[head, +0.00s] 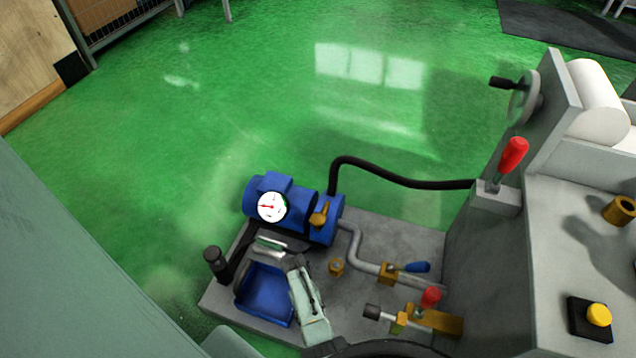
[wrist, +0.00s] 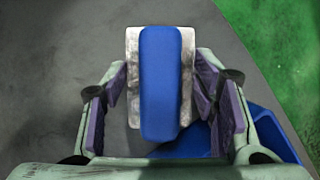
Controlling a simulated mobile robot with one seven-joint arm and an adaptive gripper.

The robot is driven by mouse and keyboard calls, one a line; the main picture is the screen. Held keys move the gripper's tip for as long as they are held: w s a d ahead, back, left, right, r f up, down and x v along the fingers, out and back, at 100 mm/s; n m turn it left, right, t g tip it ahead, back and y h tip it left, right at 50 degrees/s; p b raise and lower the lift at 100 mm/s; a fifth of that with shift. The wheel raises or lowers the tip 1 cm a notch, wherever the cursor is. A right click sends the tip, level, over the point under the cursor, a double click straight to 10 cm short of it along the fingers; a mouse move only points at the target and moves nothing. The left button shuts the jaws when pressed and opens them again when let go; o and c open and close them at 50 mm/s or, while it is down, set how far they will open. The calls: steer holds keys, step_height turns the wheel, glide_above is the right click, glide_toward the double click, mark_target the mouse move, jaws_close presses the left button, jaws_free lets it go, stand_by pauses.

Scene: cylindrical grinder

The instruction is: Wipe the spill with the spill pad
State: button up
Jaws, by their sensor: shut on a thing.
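My gripper (head: 276,250) is over the grey base plate, just in front of the blue motor. In the wrist view, its purple-lined fingers (wrist: 160,88) are shut on the spill pad (wrist: 160,60), a long blue block on a wider, mottled pale grey layer. The pad's upper part sticks out past the fingertips. In the head view my gripper mostly hides the pad. A blue tray (head: 262,296) sits below and beside my gripper, and its edge shows in the wrist view (wrist: 262,128). No spill can be made out clearly.
The blue motor (head: 322,232) with a white dial gauge (head: 271,206) stands right behind my gripper. A black-capped post (head: 214,259) is to the left. Pipes and a red-handled valve (head: 430,298) are to the right. Green floor (head: 200,130) is open beyond.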

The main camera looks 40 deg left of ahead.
mark_target(345, 335)
steer(key=shift+a+r, duration=0.1)
steer(key=shift+w+d+p, duration=0.25)
steer(key=shift+d+p, duration=0.15)
steer(key=shift+d, duration=0.5)
steer(key=shift+w+d+p, duration=0.2)
steer(key=shift+d+p, duration=0.2)
steer(key=shift+d, duration=0.5)
steer(key=shift+w+d+p, duration=0.2)
steer(key=shift+d+p, duration=0.15)
steer(key=shift+d, duration=0.4)
steer(key=shift+w+d+p, duration=0.2)
steer(key=shift+d+p, duration=0.15)
steer(key=shift+d, duration=0.35)
steer(key=shift+w+d+f+p, duration=0.2)
steer(key=shift+w+d, duration=0.1)
steer(key=shift+d, duration=0.7)
steer(key=shift+w+d+f+p, duration=0.1)
steer(key=shift+w+d+p, duration=0.15)
steer(key=shift+d, duration=0.7)
steer(key=shift+r, duration=0.1)
step_height(345, 335, up, 6)
steer(key=p, duration=0.5)
steer(key=shift+p, duration=0.35)
